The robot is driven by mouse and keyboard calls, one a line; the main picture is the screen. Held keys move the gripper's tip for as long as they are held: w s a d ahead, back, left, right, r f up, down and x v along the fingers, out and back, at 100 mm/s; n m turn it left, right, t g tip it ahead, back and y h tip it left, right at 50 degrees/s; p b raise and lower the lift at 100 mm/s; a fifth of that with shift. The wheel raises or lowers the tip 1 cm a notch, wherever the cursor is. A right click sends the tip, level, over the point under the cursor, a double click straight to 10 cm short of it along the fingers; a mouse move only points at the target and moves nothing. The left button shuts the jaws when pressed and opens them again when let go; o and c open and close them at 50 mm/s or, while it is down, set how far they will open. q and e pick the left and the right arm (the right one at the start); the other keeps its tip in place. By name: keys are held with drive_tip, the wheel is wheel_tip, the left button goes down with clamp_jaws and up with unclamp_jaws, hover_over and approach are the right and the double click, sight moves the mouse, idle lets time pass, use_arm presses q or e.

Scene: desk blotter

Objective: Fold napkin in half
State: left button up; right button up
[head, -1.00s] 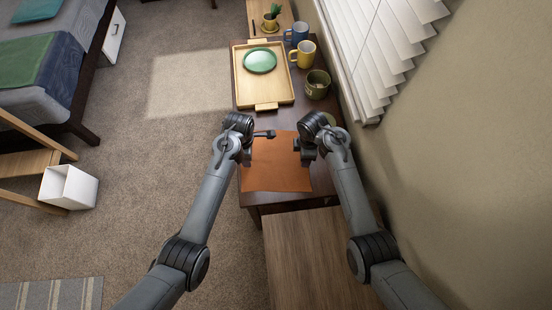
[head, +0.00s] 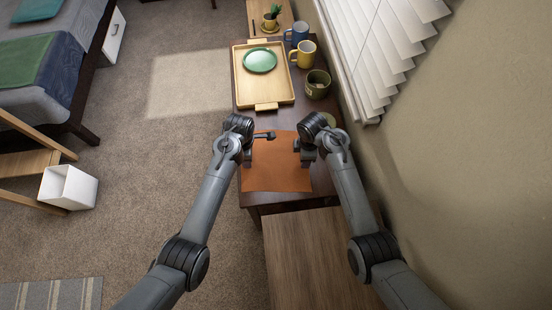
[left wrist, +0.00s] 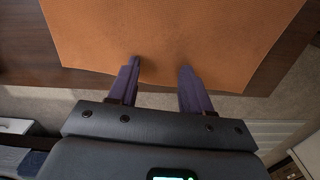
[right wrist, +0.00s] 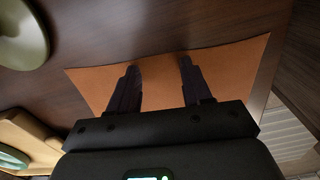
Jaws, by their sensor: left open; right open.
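The orange-brown napkin (head: 277,170) lies flat and unfolded on the dark wooden desk (head: 318,192). It also shows in the left wrist view (left wrist: 170,35) and the right wrist view (right wrist: 165,75). My left gripper (left wrist: 158,75) is open with its fingertips at one edge of the napkin. My right gripper (right wrist: 158,65) is open over the napkin, its fingertips close to another edge. Both grippers are empty. Whether the fingertips touch the cloth I cannot tell. In the head view my wrists hide parts of the napkin's far corners.
A wooden tray (head: 281,96) with a green plate (head: 260,61) stands beyond the napkin. A green bowl (head: 317,85), a yellow mug (head: 302,54) and a blue mug (head: 297,32) stand right of it. Window blinds (head: 385,60) and the wall border the right side.

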use_arm(q)
clamp_jaws()
use_arm(e)
clamp_jaws()
use_arm(q)
drive_tip(key=shift+f, duration=0.1)
